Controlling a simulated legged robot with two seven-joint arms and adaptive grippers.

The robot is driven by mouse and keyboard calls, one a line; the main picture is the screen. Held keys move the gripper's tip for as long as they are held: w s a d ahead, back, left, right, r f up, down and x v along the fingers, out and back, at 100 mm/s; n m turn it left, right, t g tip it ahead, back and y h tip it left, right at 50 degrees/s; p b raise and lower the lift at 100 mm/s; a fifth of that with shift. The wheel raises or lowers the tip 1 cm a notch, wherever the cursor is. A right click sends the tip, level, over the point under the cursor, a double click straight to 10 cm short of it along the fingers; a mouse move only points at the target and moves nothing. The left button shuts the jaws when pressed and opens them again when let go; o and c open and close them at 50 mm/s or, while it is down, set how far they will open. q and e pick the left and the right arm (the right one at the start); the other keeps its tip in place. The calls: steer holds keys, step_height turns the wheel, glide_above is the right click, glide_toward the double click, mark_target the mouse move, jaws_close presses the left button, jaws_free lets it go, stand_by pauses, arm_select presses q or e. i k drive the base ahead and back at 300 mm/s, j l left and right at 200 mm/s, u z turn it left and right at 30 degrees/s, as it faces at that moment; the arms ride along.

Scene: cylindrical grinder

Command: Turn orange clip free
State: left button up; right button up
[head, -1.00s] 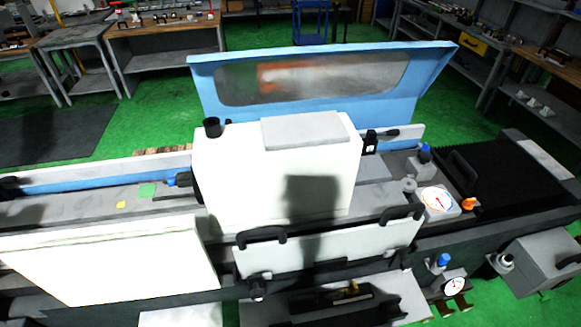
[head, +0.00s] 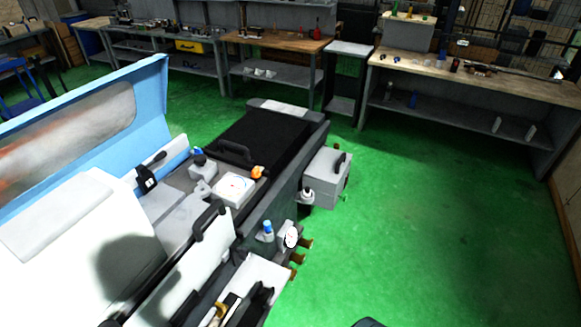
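The orange clip (head: 257,172) is a small orange piece at the right edge of the grinder's top in the head view. It sits beside a white round dial (head: 234,188) on a pale block. It is too small to tell which way it is turned. Neither of my grippers shows in the head view. Nothing is seen touching the clip.
The grinder's white housing (head: 75,245) and blue guard (head: 150,100) fill the left. A black bellows cover (head: 262,135) lies behind the clip. A grey box (head: 325,178) juts out at the right. Green floor (head: 420,220) is clear to the right, before workbenches (head: 480,85).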

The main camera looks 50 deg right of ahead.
mark_target(255, 172)
steer(key=z, duration=1.3)
steer(key=u, duration=0.35)
steer(key=i+l+u, duration=0.15)
steer(key=l+u, duration=0.15)
steer(key=i+l+u, duration=0.25)
steer(key=l+u, duration=0.3)
